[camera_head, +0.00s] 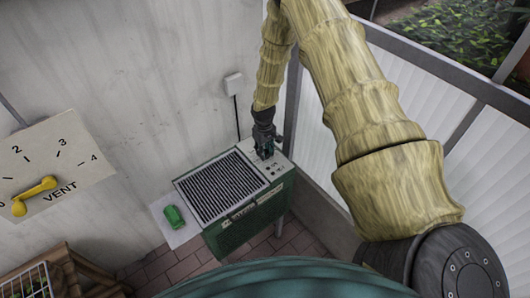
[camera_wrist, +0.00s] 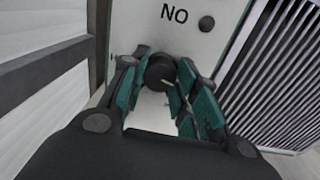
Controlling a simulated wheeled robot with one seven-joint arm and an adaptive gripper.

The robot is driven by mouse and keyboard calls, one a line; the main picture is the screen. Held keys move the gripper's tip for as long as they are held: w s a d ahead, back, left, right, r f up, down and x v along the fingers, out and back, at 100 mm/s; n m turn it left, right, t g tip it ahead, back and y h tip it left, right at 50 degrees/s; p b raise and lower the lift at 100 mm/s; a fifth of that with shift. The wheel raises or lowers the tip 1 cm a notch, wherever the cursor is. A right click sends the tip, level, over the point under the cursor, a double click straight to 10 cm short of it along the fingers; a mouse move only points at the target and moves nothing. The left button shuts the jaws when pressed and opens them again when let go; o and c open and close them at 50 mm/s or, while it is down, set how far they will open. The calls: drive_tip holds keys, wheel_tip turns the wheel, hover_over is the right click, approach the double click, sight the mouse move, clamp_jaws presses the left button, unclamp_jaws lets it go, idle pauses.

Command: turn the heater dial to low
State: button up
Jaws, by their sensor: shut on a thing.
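The heater (camera_head: 240,220) is a green box with a black slatted grille and a pale control panel at its right end. My gripper (camera_head: 264,152) reaches down onto that panel. In the wrist view, my gripper (camera_wrist: 160,88) has its teal fingers shut on a dark round dial (camera_wrist: 161,70) on the panel. The fingers cover much of the dial, and its pointer and setting cannot be read. The letters "NO" and a small dark button (camera_wrist: 207,23) show on the panel beyond the dial.
A vent board (camera_head: 50,165) with a yellow lever (camera_head: 35,195) is on the wall at left. A green object (camera_head: 174,216) lies on a white sheet (camera_head: 165,228) left of the heater. A wall socket (camera_head: 233,84) with a cord is above. White panelling (camera_head: 320,150) stands close on the right.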

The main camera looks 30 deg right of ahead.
drive_tip(key=m+b, duration=0.2)
drive_tip(key=m, duration=0.2)
drive_tip(key=shift+f+m, duration=0.1)
drive_tip(key=shift+m, duration=0.2)
drive_tip(key=shift+w+m+b, duration=0.1)
drive_tip(key=shift+m+b, duration=0.95)
drive_tip(key=shift+m, duration=1.45)
drive_tip(key=shift+r, duration=0.2)
drive_tip(key=o, duration=1)
drive_tip(key=shift+o, duration=0.2)
wheel_tip(320, 180, up, 12)
